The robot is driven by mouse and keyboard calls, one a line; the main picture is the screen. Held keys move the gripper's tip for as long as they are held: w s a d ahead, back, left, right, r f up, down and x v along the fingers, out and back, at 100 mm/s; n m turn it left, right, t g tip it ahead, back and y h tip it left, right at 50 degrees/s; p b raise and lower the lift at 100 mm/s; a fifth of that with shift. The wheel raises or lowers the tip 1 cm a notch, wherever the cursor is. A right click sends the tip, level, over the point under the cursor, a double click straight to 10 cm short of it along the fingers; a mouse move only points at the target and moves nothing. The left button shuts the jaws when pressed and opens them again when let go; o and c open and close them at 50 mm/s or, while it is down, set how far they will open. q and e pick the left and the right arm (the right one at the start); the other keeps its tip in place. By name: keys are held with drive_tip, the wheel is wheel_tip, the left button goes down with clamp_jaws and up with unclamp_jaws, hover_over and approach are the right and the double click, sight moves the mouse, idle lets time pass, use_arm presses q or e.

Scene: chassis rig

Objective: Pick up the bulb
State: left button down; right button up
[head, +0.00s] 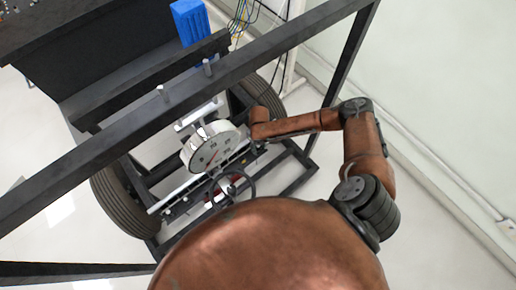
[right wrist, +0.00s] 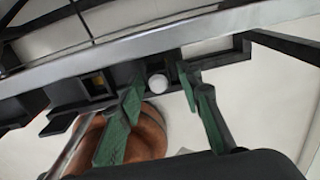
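A small white round thing, which looks like the bulb (right wrist: 157,84), shows in the right wrist view against a dark bar of the rig. My right gripper (right wrist: 162,92) is open, its green-padded fingers on either side of the bulb in the picture. I cannot tell how far the bulb is from the fingertips or whether they touch. In the head view my right arm reaches in from the right to beside the round gauge. There the bulb cannot be made out and the fingers are not clear. My left gripper is not in view.
The round white gauge (head: 212,147) and a black steering wheel (head: 231,185) sit in the chassis between two tires. A dark frame beam (head: 130,136) crosses the head view. A blue block (head: 190,22) stands at the top. A light metal rail (right wrist: 130,47) crosses the wrist view.

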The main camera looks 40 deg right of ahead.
clamp_jaws()
